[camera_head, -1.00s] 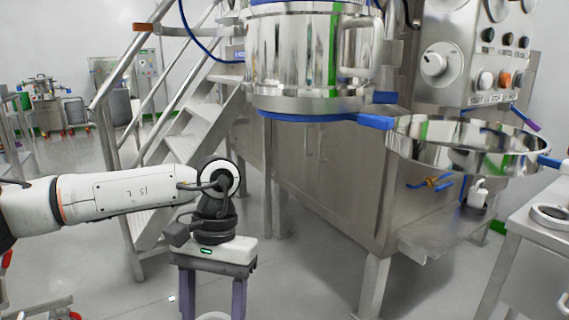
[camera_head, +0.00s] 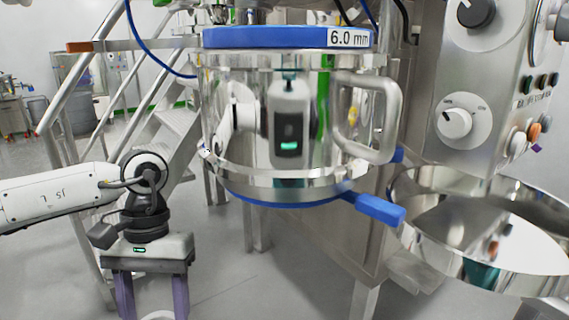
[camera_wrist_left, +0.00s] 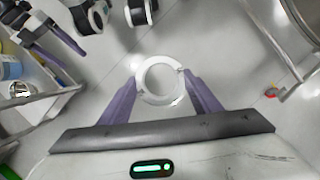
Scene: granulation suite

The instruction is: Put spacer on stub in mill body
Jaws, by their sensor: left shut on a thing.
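My left gripper (camera_head: 152,296) points down at the lower left of the head view. In the left wrist view its two purple fingers are shut on a white ring, the spacer (camera_wrist_left: 139,91). The ring hangs at the fingertips, clear of anything else, with grey floor behind it. In the head view only a bit of its upper edge shows at the bottom of the frame. The stub and the mill body cannot be made out for certain.
A shiny steel vessel with a blue lid (camera_head: 265,37) labelled 6.0 mm is right of my left arm and mirrors it. A blue handle (camera_head: 379,208) sticks out below. A wide steel bowl (camera_head: 540,277) and a control panel (camera_head: 492,100) stand right. Stairs (camera_head: 180,125) rise behind.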

